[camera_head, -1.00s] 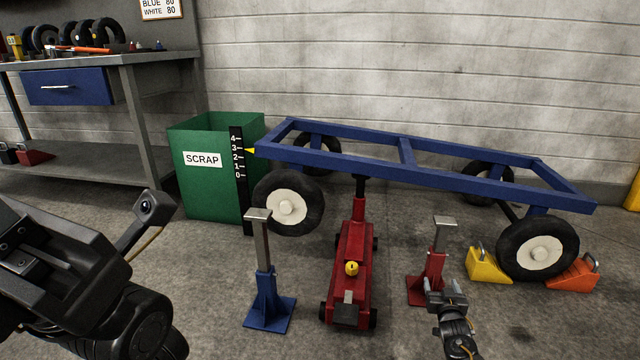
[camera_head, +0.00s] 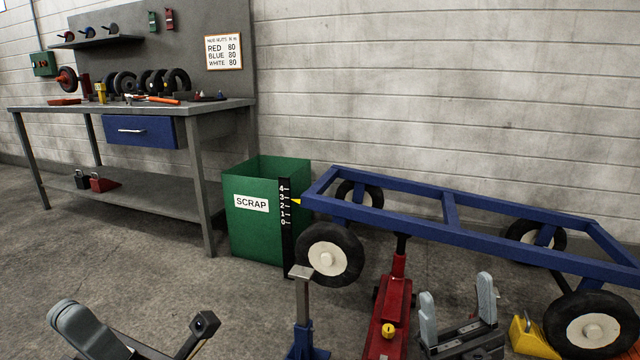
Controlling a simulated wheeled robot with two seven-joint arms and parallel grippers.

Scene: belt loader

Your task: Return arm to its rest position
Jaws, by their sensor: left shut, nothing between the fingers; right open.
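My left gripper (camera_head: 72,318) is at the lower left edge of the head view. Its grey fingers are together with nothing between them, over bare floor. My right gripper (camera_head: 457,302) is at the bottom right of centre. Its two grey fingers stand apart, and it is empty. It appears in front of the blue trailer frame (camera_head: 450,212), between the red floor jack (camera_head: 390,318) and the yellow wheel chock (camera_head: 527,338). Most of both arms is outside the view.
A blue jack stand (camera_head: 303,342) stands left of the jack. The green scrap bin (camera_head: 250,228) and a height scale (camera_head: 286,245) are beside the trailer. A workbench (camera_head: 180,108) holding tyres is at the back left. Floor between bench and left gripper is clear.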

